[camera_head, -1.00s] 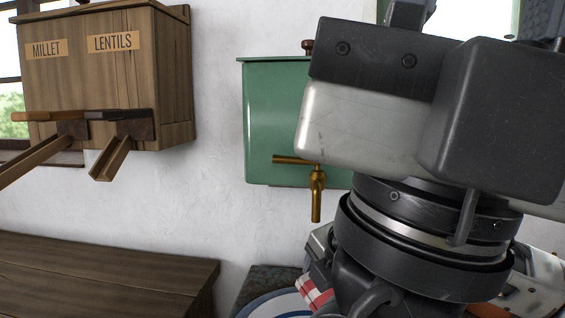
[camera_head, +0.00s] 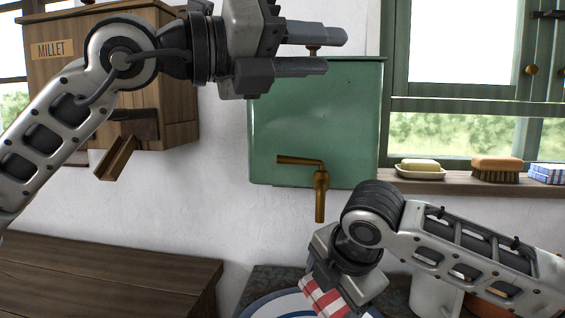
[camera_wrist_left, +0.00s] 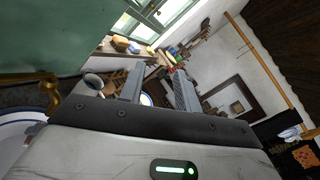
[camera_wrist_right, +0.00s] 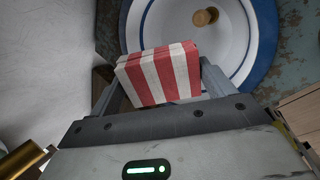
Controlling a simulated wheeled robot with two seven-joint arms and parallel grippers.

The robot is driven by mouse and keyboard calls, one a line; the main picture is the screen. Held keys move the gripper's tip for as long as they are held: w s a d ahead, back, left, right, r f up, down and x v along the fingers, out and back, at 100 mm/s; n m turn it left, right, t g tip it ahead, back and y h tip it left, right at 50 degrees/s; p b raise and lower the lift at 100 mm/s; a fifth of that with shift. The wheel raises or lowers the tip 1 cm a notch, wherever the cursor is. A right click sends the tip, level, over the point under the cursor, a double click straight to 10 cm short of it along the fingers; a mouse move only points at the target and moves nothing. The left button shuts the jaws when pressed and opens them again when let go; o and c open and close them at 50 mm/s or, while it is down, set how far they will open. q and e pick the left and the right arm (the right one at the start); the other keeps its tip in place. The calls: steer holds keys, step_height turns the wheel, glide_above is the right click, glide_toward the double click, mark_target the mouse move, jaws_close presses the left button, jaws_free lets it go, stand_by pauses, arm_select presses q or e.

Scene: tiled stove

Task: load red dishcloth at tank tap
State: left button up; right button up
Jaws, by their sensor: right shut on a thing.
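The green tank (camera_head: 310,115) hangs on the white wall, with its brass tap (camera_head: 320,185) pointing down at the lower front. The tap also shows at the left edge of the left wrist view (camera_wrist_left: 50,92). The red dishcloth, red-and-white striped (camera_head: 322,297), is folded in my right gripper (camera_head: 330,300), low and below the tap. In the right wrist view the cloth (camera_wrist_right: 160,74) sits between the two fingers, over a white basin with a blue rim (camera_wrist_right: 262,22). My left gripper (camera_head: 335,52) is open and empty, in front of the tank's upper part.
A wooden bin labelled MILLET (camera_head: 60,100) hangs at left, above a wooden bench top (camera_head: 100,275). The windowsill (camera_head: 435,187) at right holds a soap dish (camera_head: 421,172) and a brush (camera_head: 497,170).

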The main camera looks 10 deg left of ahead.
arm_select(q)
step_height(320, 180, down, 7)
steer(key=a+n+g, duration=0.1)
steer(key=a+g, duration=0.1)
steer(key=n+t+y, duration=0.2)
steer(key=n+t, duration=0.4)
steer(key=n, duration=0.5)
glide_toward(288, 161)
steer(key=x, duration=0.9)
steer(key=shift+w, duration=0.1)
jaws_close()
